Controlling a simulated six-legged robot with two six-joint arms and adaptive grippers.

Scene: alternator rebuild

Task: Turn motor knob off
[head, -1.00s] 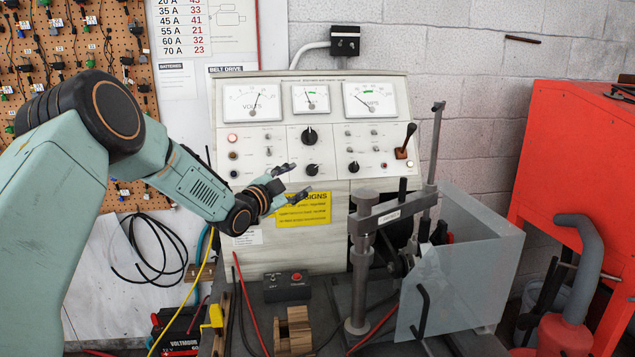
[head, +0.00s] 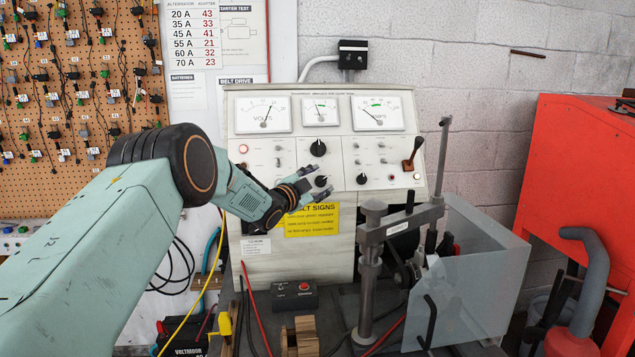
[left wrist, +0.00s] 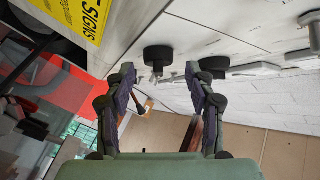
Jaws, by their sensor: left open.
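The grey test bench panel (head: 300,215) carries two black knobs, one above the other. The upper knob (head: 318,148) is clear of my gripper. The lower knob (head: 321,181) sits by the fingertips of my left gripper (head: 316,183), which is open in front of the panel. In the left wrist view, one black knob (left wrist: 158,57) shows between and beyond the open fingers (left wrist: 161,77). Another knob (left wrist: 214,64) is partly behind the right-hand finger. No contact is clear. Labels are too small to tell which is the motor knob. My right gripper is not in view.
Three gauges (head: 320,111) sit above the knobs. A lever (head: 413,152) and small switches are to the right. A metal clamp post (head: 370,270) and a clear guard (head: 465,280) stand before the bench. A red cabinet (head: 570,170) is at right.

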